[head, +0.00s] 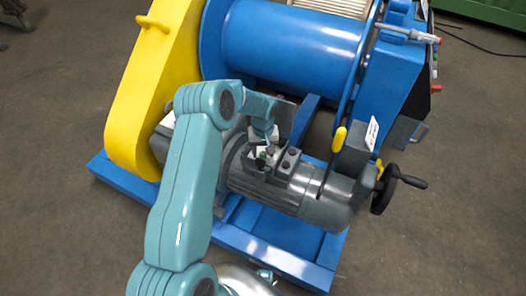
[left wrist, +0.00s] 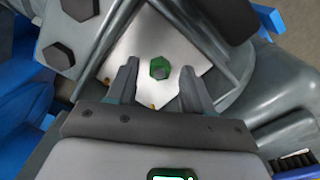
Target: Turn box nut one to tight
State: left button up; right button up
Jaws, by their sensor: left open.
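A green hex nut with a grey centre (left wrist: 159,68) sits on a pale square plate (left wrist: 150,35) in the left wrist view. My left gripper (left wrist: 160,82) is open, its two fingers on either side of this nut, with visible gaps to it. I cannot tell how tight the nut is. In the head view my left gripper (head: 262,150) reaches down over the box on top of the grey motor (head: 295,192), where a small green spot shows. The arm partly covers the motor. My right gripper is not in view.
Dark hex bolts (left wrist: 59,55) stand near the plate. The motor rests on a blue frame (head: 270,255). A blue drum (head: 285,45), a yellow chain guard (head: 150,75) and a black handwheel (head: 385,188) surround it. The floor in front is clear.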

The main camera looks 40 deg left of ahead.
pick_arm(q)
jog(key=shift+f, duration=0.3)
grip_shut()
